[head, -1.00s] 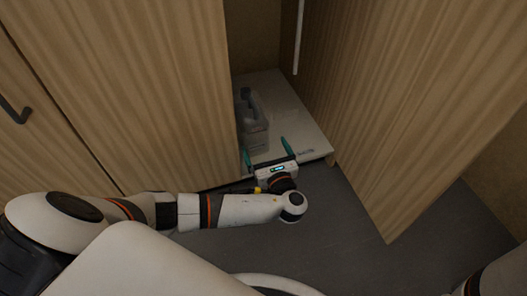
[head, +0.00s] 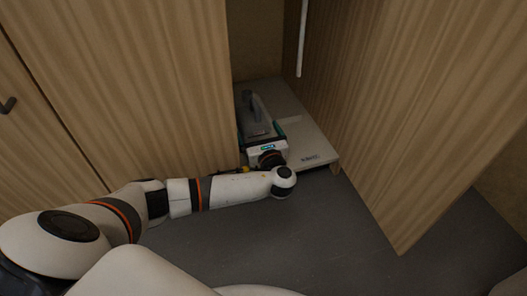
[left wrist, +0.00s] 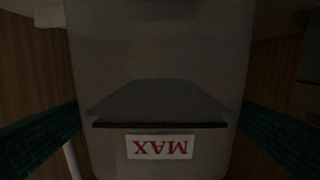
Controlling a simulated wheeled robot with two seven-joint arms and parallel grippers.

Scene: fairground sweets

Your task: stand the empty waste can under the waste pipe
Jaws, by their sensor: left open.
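A grey, see-through can (head: 257,112) stands inside the open cupboard, at the left of the opening. In the left wrist view the can (left wrist: 160,60) fills the middle and bears an upside-down red MAX label below a dark line. A darker grey patch shows by the line; whether it is contents or shadow I cannot tell. My left gripper (head: 265,138) is open at the can's front, with a teal finger on each side of it. Contact cannot be made out. The white waste pipe (head: 302,40) hangs down right of the can, its lower end above it. My right gripper is out of view.
A pale board (head: 312,148) forms the cupboard's floor, right of the can. The open door (head: 430,110) bounds the right side and a wooden front (head: 130,90) stands close on the left. The dark floor (head: 330,230) in front is clear.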

